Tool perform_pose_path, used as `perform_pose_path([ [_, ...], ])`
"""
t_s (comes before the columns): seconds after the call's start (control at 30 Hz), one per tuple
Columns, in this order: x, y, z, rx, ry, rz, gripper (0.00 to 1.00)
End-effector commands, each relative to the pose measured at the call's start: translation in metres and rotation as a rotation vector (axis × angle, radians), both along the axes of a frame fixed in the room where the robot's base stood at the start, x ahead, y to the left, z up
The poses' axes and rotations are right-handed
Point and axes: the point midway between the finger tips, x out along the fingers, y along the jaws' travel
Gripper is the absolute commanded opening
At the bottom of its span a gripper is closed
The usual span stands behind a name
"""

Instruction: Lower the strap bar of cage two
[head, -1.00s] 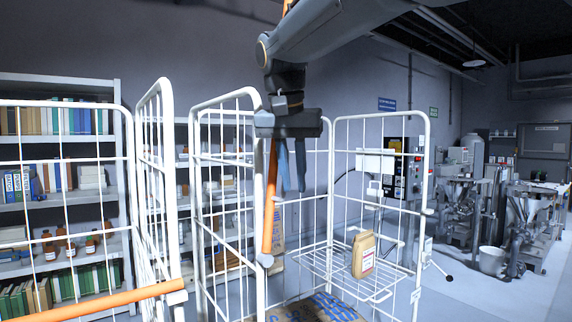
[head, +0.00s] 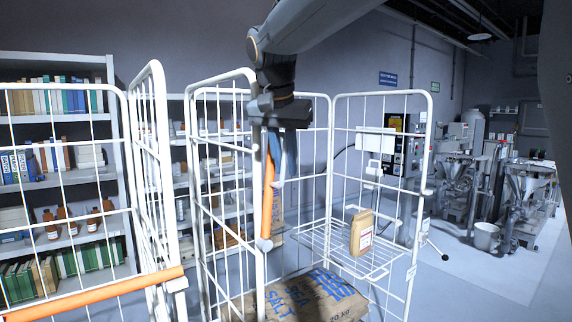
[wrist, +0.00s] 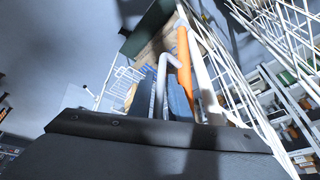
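The upright orange strap bar (head: 268,200) is at the near post of the right-hand cage (head: 432,140), with a grey joint at its lower end. My gripper (head: 276,168) points down at the bar's upper part, its fingers overlapping the bar in the head view. In the wrist view, the fingers (wrist: 163,98) look apart, with a pale bent tube (wrist: 162,75) between them. The orange bar (wrist: 184,55) runs just right of that tube. I cannot tell whether a finger touches the bar or tube. The bar's top is hidden behind my gripper.
The left cage (head: 130,200) has an orange bar (head: 95,295) lying across its front. A salt sack (head: 310,300) and a paper bag (head: 362,232) on a wire shelf are in the right cage. Shelves (head: 110,75) stand behind, machines (head: 455,180) at right.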

Motion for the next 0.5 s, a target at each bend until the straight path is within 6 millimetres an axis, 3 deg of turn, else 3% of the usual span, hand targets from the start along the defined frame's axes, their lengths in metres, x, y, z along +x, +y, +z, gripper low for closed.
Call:
perform_pose_path([
  [0.2,0.006,-0.002,-0.014,0.000,0.000,0.000,0.17],
  [0.5,0.006,-0.002,-0.016,0.001,0.000,0.000,0.15],
])
